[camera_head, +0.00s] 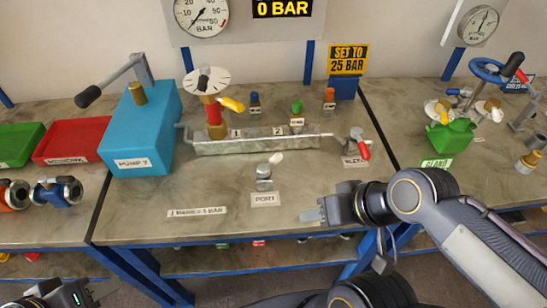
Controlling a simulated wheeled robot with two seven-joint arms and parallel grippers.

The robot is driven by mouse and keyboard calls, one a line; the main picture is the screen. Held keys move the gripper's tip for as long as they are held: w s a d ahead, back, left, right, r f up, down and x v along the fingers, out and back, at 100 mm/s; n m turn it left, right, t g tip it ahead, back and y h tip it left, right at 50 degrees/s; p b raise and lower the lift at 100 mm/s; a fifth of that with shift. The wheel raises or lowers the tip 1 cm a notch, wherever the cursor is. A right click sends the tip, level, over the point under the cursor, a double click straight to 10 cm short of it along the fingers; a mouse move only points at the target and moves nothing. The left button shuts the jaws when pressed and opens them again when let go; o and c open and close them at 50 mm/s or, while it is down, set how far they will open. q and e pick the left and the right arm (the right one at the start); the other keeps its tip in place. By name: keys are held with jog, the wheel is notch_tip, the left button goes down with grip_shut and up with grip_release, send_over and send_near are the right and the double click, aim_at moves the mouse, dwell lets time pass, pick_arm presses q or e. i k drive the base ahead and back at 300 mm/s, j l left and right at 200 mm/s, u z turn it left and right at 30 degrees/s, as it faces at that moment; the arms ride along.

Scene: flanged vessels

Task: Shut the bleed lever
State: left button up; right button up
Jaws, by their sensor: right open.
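The bleed lever (363,150) has a red grip and sits on a small metal fitting at the right end of the grey manifold (215,147). The grip slants down over the table, by a partly readable label (352,161). My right gripper (312,213) is near the table's front edge, in front of and left of the lever and apart from it. It is open, pointing left, with nothing seen between its fingers. My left gripper (85,293) is at the bottom left, partly cut off by the frame, far from the lever. Its finger gap is unclear.
A blue pump (139,135) with a long handle stands left of the manifold. A small port fitting (265,178) stands in front of the manifold. The table's front middle is mostly clear.

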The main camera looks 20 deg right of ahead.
aim_at(357, 132)
jog(key=z, duration=1.55)
